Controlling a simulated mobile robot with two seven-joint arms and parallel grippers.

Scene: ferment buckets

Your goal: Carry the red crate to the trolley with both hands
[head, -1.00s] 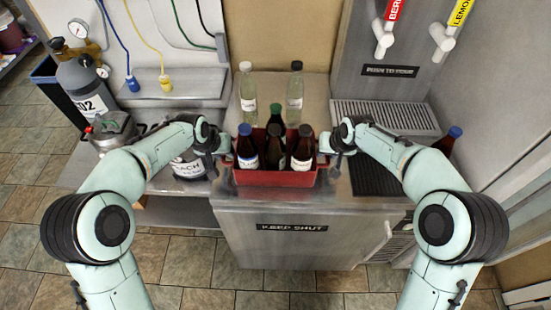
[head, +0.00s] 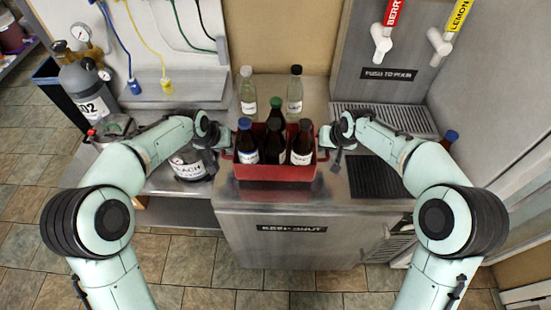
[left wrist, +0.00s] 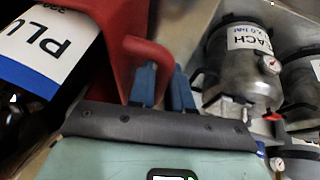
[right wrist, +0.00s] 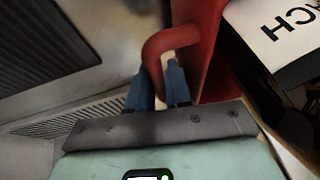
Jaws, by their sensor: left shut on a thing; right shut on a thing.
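The red crate (head: 275,172) holds several dark brown bottles with white labels. It is at the front of the steel counter in the middle of the head view, and appears upright and close above the surface. My left gripper (head: 228,155) is shut on its left handle; the red loop passes between the blue fingers in the left wrist view (left wrist: 162,88). My right gripper (head: 322,152) is shut on its right handle, also seen in the right wrist view (right wrist: 158,88). The trolley cannot be seen in any view.
Two clear bottles (head: 294,92) stand behind the crate. Steel kegs (left wrist: 243,72) are to its left. A drip tray (head: 395,120), black mat (head: 378,178) and blue-capped bottle (head: 449,140) are to its right. Tiled floor (head: 180,270) is open in front.

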